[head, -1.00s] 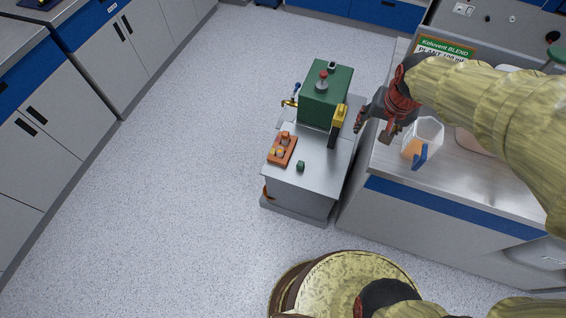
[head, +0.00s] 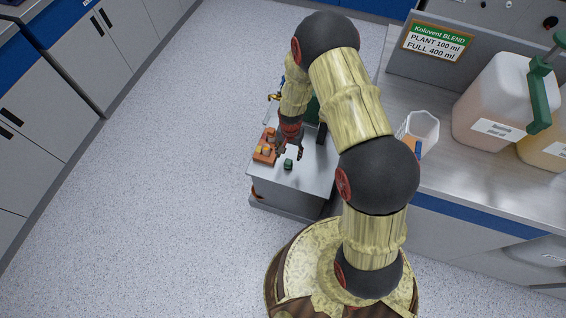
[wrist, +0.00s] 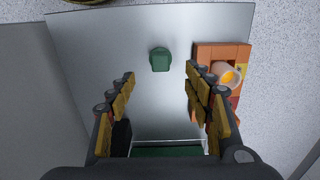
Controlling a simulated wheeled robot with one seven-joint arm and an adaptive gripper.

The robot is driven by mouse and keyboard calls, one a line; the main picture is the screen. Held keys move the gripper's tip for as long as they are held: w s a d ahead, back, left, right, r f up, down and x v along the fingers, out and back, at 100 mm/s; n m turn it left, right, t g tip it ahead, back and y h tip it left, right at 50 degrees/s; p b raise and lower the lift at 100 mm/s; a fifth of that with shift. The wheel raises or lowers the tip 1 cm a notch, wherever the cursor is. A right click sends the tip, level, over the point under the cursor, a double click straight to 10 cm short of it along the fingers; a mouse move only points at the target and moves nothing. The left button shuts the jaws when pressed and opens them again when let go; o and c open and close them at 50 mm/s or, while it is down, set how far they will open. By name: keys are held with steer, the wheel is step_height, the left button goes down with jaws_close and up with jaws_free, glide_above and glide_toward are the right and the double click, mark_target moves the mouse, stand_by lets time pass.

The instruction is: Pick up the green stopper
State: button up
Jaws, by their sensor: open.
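The green stopper (head: 288,164) is a small dark green piece on the grey top of the cart (head: 315,178). In the wrist view the stopper (wrist: 160,59) lies ahead of my fingertips, roughly midway between their lines and apart from both. My gripper (head: 289,152) is over the cart top, just beyond the stopper in the head view. In the wrist view my gripper (wrist: 159,72) has its two fingers spread wide, with nothing between them.
An orange block (head: 264,146) with a pale cylindrical piece (wrist: 227,75) stands close beside my right finger in the wrist view. The bench at right holds a clear beaker (head: 419,130) and a large jug (head: 490,100). My arm hides most of the green box on the cart.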

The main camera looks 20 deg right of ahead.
mark_target(288, 161)
steer(key=f+b, duration=0.1)
steer(key=f, duration=0.2)
steer(key=f+b, duration=0.2)
steer(key=f, duration=0.2)
steer(key=shift+s+a+f, duration=0.15)
steer(key=shift+s+a, duration=0.05)
steer(key=shift+c, duration=0.4)
steer(key=c, duration=0.7)
steer(key=shift+c, duration=0.8)
